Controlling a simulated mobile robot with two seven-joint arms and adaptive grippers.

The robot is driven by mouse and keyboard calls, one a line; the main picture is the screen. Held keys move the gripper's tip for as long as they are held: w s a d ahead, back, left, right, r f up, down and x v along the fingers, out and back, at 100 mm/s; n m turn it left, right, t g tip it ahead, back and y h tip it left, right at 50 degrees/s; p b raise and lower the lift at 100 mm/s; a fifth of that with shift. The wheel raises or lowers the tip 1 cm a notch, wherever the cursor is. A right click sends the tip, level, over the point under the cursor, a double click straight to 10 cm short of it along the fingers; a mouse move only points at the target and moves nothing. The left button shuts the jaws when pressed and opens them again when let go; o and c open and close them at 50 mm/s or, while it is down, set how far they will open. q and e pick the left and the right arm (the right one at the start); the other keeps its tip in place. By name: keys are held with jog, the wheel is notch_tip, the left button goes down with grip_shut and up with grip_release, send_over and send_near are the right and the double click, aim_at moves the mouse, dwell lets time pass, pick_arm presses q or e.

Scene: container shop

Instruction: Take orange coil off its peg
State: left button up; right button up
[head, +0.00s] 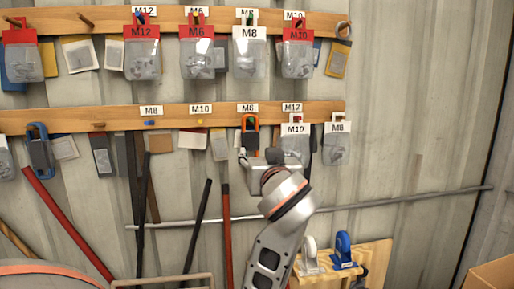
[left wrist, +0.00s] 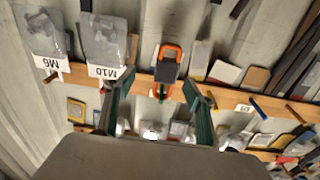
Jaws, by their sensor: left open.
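The orange coil (head: 250,120), an orange loop with a dark band, hangs on the lower wooden rail (head: 60,119) below the M6 label. In the left wrist view the coil (left wrist: 173,50) shows upside down, at the centre between my fingers. The peg (left wrist: 161,97) sticks out from the rail there. My left gripper (head: 259,156) is open, its fingers on either side of the coil and apart from it in the left wrist view. Its palm hides part of the coil's lower end in the head view. My right gripper is not in view.
Bags marked M10 (head: 295,142) and M6 (head: 337,148) hang close to the right of my gripper. A blue coil (head: 40,153) hangs at the far left. Several bags (head: 142,58) hang on the upper rail. A grey pipe (head: 400,199) crosses the wall below.

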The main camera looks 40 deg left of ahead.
aim_at(251, 139)
pick_arm(q)
jog(key=shift+n+g+y, duration=0.3)
jog(key=shift+n+g, duration=0.1)
jog(key=w+a, duration=0.1)
jog(key=a, duration=0.1)
jog(key=w+a+r+p, duration=0.1)
jog(key=a, duration=0.1)
jog(key=w+a, duration=0.1)
jog(key=a, duration=0.1)
jog(key=shift+r, duration=0.35)
jog(key=shift+w+a+f+p, duration=0.1)
jog(key=shift+w+a+p, duration=0.25)
jog(key=shift+a, duration=0.05)
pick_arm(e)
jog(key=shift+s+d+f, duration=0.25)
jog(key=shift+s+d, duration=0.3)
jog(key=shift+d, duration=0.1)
pick_arm(q)
jog(key=c, duration=1.3)
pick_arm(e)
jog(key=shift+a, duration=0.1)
pick_arm(q)
jog(key=shift+r, duration=0.3)
